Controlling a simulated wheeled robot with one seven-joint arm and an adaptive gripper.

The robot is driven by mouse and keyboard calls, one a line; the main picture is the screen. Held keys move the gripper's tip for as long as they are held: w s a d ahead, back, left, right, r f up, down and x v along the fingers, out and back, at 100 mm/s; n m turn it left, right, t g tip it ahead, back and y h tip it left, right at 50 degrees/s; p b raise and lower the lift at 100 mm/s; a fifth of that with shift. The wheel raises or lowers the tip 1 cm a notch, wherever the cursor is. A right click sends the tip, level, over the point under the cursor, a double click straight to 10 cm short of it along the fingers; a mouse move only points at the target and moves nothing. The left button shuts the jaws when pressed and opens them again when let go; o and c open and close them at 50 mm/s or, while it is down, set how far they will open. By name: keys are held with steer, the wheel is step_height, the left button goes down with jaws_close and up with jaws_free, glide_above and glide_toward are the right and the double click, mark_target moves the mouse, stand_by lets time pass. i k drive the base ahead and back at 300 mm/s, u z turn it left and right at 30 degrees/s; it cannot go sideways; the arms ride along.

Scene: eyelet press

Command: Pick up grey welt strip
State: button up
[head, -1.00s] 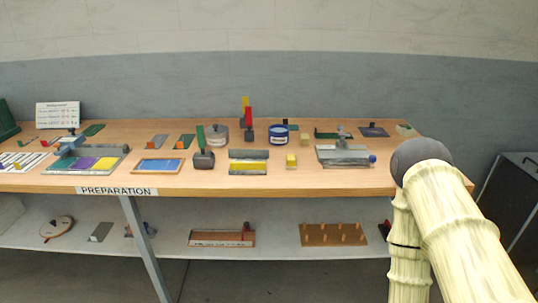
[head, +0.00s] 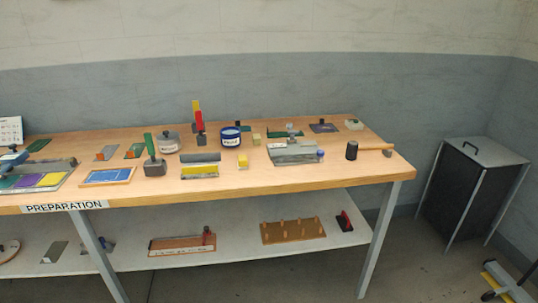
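A flat dark grey strip (head: 200,157) lies near the middle of the bench, and I take it for the grey welt strip, though it is small in the picture. A yellow strip (head: 199,170) lies directly in front of it. No gripper of mine shows in the head view.
A dark bin (head: 468,190) stands on the floor at right.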

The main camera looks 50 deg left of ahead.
mark_target(207, 156)
steer(key=z, duration=0.3)
steer(key=i, duration=2.1)
steer(key=u, duration=3.25)
